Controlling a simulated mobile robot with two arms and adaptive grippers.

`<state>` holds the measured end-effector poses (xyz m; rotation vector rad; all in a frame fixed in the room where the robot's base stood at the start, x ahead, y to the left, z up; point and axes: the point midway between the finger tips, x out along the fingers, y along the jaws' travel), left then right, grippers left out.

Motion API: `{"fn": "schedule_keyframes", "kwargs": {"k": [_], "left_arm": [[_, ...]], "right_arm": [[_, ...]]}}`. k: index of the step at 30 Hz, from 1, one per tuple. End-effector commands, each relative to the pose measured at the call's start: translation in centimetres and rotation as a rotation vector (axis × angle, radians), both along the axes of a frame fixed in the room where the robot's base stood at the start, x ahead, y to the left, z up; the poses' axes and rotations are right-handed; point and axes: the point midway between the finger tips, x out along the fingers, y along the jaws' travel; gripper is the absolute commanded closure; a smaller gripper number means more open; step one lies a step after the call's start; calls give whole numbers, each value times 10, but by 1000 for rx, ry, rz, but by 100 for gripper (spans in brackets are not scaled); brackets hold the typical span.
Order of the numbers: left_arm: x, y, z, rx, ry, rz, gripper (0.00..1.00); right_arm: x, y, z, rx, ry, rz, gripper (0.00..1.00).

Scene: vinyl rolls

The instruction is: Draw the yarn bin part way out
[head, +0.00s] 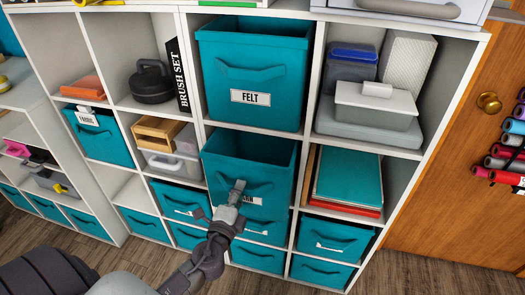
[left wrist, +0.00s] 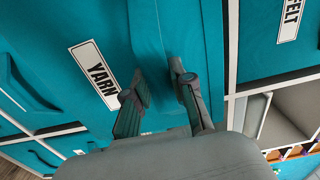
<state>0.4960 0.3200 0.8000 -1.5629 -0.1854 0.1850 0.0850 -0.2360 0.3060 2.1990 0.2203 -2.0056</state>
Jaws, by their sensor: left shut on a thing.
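The yarn bin (head: 233,152) is a teal fabric box in the white shelf, below the felt bin. Its front stands out from the shelf and its open top shows in the head view. My left gripper (head: 236,190) is at its front, over part of the label. In the left wrist view the YARN label (left wrist: 95,73) is readable, and the gripper (left wrist: 165,85) is shut on the bin's handle fold (left wrist: 155,50). The exact grip is partly hidden by the fingers. My right gripper is not in view.
Teal bins (head: 178,198) fill the lower cubbies. A wooden door (head: 470,185) is at right. Floor is free in front.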

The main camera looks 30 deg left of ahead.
Motion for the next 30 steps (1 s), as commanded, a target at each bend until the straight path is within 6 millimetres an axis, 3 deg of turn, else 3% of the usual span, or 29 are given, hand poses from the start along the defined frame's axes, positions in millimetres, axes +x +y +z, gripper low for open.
{"fn": "schedule_keyframes", "kwargs": {"k": [12,23,24,29,30], "left_arm": [[-25,-6,-2,1,2,0,100],[-30,-7,0,1,1,0,100],[-30,-7,0,0,1,0,75],[-29,-7,0,0,1,0,48],[-29,-7,0,0,1,0,47]], "right_arm": [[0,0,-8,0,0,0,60],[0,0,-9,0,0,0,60],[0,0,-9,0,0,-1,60],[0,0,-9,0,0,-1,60],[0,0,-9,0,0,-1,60]]}}
